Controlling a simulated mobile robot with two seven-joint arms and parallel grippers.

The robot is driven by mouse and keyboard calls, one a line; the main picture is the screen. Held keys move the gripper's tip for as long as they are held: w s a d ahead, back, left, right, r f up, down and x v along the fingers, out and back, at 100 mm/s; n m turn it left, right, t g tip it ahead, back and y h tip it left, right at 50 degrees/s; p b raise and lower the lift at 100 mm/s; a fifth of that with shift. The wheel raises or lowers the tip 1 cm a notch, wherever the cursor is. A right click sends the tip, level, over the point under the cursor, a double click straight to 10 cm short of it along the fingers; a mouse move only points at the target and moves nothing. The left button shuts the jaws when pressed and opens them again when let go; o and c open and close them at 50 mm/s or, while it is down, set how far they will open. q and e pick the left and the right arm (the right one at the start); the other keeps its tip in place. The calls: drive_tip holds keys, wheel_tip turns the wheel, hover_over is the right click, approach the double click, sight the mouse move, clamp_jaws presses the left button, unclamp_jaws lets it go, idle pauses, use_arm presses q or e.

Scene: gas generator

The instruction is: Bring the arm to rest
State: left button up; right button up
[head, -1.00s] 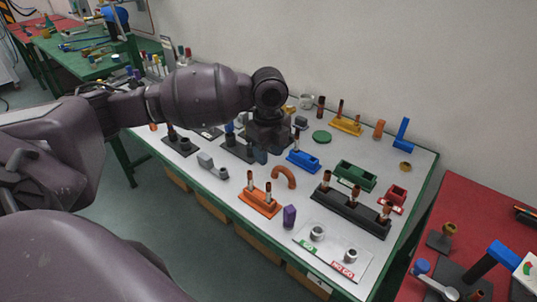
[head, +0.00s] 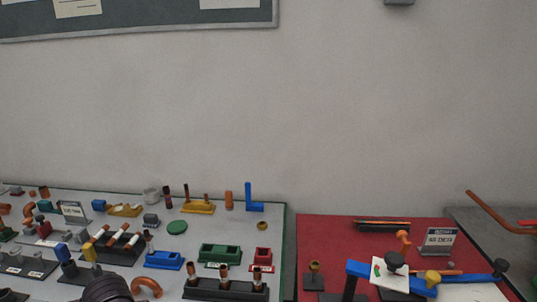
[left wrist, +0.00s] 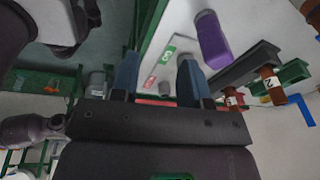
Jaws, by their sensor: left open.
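In the left wrist view my left gripper (left wrist: 158,76) is open, with its two blue-grey fingers apart and nothing between them. The white table and a plate with green and red labels (left wrist: 168,52) lie beyond the fingers. A purple block (left wrist: 212,38) is just past the right finger, apart from it. In the head view only a dark rounded part of my left arm (head: 106,290) shows at the bottom edge; the fingers are out of that picture. My right gripper is in neither view.
The white table (head: 285,225) holds several coloured fixtures, among them a blue holder (head: 163,260), a green holder (head: 220,253) and a black holder (head: 200,291) with copper-coloured pieces. A red table (head: 330,235) with tools stands right of it.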

use_arm(q)
drive_tip(key=s+d+f+n+t, duration=0.2)
drive_tip(key=s+f+n, duration=0.2)
drive_tip(key=s+n, duration=0.4)
drive_tip(key=s+a+n+y, duration=0.3)
drive_tip(key=s+a+n, duration=0.4)
drive_tip(key=s, duration=0.4)
drive_tip(key=w+f+t+h, duration=0.1)
drive_tip(key=w+f+t, duration=0.5)
drive_tip(key=f, duration=0.5)
drive_tip(key=shift+w+d+n+t, duration=0.35)
drive_tip(key=shift+d+t, duration=0.1)
drive_tip(key=shift+t, duration=0.55)
